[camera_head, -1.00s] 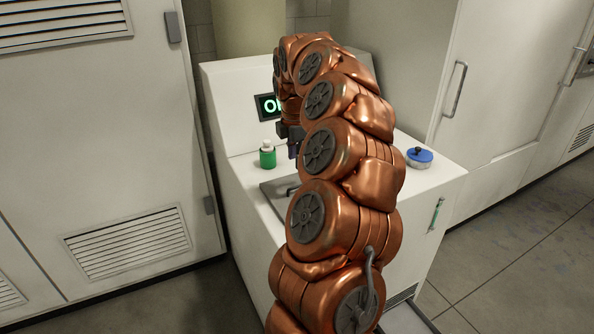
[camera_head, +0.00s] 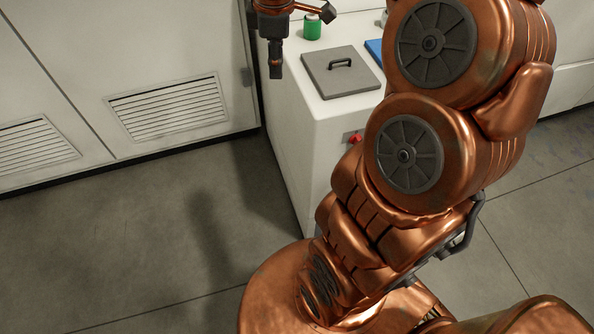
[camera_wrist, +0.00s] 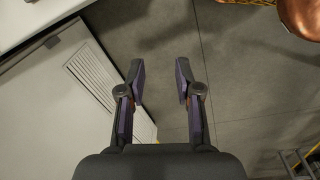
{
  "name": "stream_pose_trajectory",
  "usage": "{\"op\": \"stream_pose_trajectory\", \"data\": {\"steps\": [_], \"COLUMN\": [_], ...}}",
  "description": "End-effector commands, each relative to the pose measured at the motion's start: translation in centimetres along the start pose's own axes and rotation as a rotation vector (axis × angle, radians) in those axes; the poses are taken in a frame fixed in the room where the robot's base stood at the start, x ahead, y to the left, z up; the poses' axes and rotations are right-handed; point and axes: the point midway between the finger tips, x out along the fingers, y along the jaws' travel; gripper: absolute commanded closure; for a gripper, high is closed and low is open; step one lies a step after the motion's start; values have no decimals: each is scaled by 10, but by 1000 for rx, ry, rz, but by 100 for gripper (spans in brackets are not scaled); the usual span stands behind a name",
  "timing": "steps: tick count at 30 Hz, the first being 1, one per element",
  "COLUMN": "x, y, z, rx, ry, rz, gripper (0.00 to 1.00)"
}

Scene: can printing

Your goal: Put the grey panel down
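The grey panel (camera_head: 325,78), a flat square plate with a dark bar handle (camera_head: 341,63), lies flat on top of the white machine near its front left corner. My gripper (camera_head: 275,72) hangs to the left of the panel, apart from it, by the machine's left edge. In the wrist view my gripper (camera_wrist: 160,70) has its two fingers well apart with nothing between them, and the floor shows beyond. The panel is not recognisable in the wrist view.
A green container (camera_head: 312,27) stands behind the panel. A blue item (camera_head: 374,48), partly hidden by my arm, lies to its right. A red knob (camera_head: 355,138) is on the machine's front. White cabinets with a vent (camera_head: 168,106) stand at left; the floor (camera_head: 130,220) in front is clear.

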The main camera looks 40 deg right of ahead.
Motion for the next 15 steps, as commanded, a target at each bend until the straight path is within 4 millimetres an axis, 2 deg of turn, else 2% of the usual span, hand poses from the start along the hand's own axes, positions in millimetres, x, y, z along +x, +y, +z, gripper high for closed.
{"op": "stream_pose_trajectory", "data": {"steps": [1, 6, 12, 15], "x": [1, 13, 36, 48], "y": [-24, -102, -189, -223], "z": [-6, -11, 6, 19], "rx": [37, 233, 515, 661], "ry": [-7, -40, -111, -147], "rz": [-11, -56, -102, -114], "gripper": [66, 66, 66, 66]}}
